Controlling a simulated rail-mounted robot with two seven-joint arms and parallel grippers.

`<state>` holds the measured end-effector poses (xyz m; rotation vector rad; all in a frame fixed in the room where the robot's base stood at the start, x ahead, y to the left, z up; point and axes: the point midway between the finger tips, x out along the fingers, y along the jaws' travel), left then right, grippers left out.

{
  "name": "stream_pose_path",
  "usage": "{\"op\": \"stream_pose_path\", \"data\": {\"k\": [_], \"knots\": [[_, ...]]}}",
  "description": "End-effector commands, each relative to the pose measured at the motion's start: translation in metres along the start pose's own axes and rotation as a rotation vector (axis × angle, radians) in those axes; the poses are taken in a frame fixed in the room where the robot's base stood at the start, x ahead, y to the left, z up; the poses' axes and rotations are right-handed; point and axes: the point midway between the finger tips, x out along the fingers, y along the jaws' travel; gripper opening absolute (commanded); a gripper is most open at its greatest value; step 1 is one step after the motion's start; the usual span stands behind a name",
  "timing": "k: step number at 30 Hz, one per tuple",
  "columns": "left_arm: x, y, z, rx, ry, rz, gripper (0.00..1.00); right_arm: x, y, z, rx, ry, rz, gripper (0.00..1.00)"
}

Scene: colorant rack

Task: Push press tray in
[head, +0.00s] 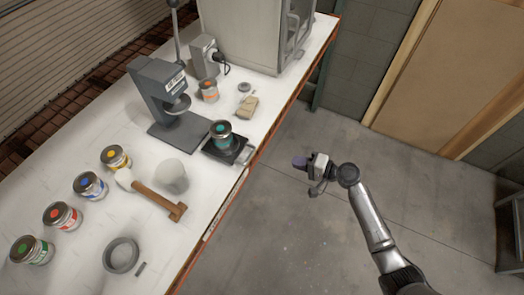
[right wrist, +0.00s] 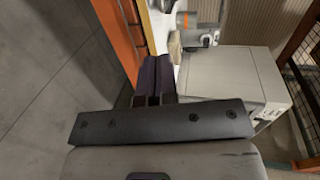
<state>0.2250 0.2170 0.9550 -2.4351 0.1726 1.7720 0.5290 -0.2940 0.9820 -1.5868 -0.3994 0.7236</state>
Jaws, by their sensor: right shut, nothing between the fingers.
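The grey press (head: 160,92) stands on the white bench with its dark base plate under it. The black press tray (head: 213,150) sticks out from the press toward the bench's right edge, with a light handle (head: 247,156) at its outer end. A teal-banded paint can (head: 221,136) stands upright on the tray. My right gripper (head: 299,162) is off the bench over the floor, to the right of the tray and apart from it. Its dark fingers are shut and empty, and they also show in the right wrist view (right wrist: 153,82). My left gripper is out of view.
Several paint cans (head: 90,186), a mallet (head: 155,198), a pale cup (head: 171,176) and a grey bowl (head: 121,255) stand on the near bench. A grey cabinet (head: 245,35) stands at the far end. The floor (head: 290,230) right of the bench is clear.

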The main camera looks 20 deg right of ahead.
Motion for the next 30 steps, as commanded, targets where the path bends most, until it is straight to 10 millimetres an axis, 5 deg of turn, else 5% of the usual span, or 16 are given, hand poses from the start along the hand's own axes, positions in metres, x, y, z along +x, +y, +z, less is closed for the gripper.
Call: {"op": "stream_pose_path", "data": {"k": [5,21,30], "knots": [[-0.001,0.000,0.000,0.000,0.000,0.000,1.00,0.016,-0.003,-0.002,0.026,0.011,-0.010,0.00],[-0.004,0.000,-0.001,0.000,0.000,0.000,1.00,0.111,-0.003,-0.002,0.022,0.009,-0.007,0.00],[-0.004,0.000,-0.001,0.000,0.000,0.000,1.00,0.136,-0.003,-0.002,0.021,0.008,-0.006,0.00]]}}
